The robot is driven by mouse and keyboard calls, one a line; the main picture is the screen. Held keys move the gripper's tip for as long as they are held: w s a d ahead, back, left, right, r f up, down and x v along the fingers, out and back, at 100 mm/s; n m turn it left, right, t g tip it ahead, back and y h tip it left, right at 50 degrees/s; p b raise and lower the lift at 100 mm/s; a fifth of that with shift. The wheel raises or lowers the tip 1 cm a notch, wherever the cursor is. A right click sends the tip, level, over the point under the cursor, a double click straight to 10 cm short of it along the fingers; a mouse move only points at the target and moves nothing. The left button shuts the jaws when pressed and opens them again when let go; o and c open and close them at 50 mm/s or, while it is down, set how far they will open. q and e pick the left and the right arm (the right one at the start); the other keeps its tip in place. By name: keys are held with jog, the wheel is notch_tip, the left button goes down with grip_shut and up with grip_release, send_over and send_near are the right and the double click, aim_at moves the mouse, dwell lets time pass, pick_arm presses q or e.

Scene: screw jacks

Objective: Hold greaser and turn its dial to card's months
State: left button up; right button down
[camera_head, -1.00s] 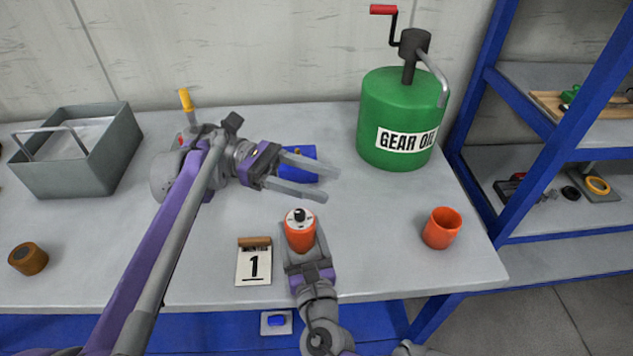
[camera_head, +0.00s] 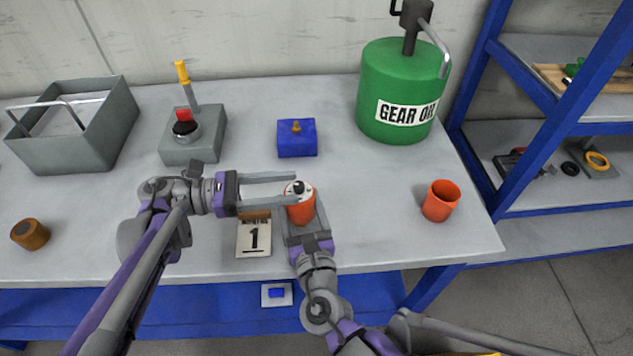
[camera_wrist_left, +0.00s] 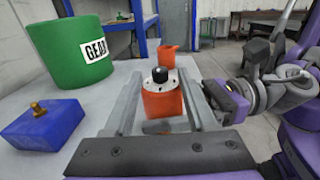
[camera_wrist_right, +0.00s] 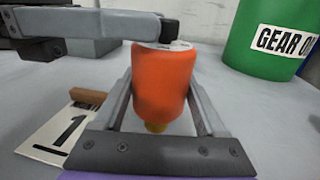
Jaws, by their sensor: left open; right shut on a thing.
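The greaser (camera_head: 301,210) is an orange cylinder with a white dial (camera_head: 297,190) and a black knob on top. It stands upright between the fingers of my right gripper (camera_head: 303,222), shut on its body; the right wrist view shows the orange body (camera_wrist_right: 162,85) between both fingers. My left gripper (camera_head: 292,187) is open, its fingers pointing right at the height of the dial. In the left wrist view the dial's black knob (camera_wrist_left: 159,74) lies between the open fingers, with gaps on both sides. The card (camera_head: 254,237) reads "1" and stands left of the greaser.
An orange cup (camera_head: 440,200) stands at the right and a green gear oil drum (camera_head: 398,90) behind it.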

pick_arm(q)
jog(key=d, duration=0.6)
jog(key=shift+w+d, duration=0.15)
jog(key=shift+d, duration=0.1)
grip_shut()
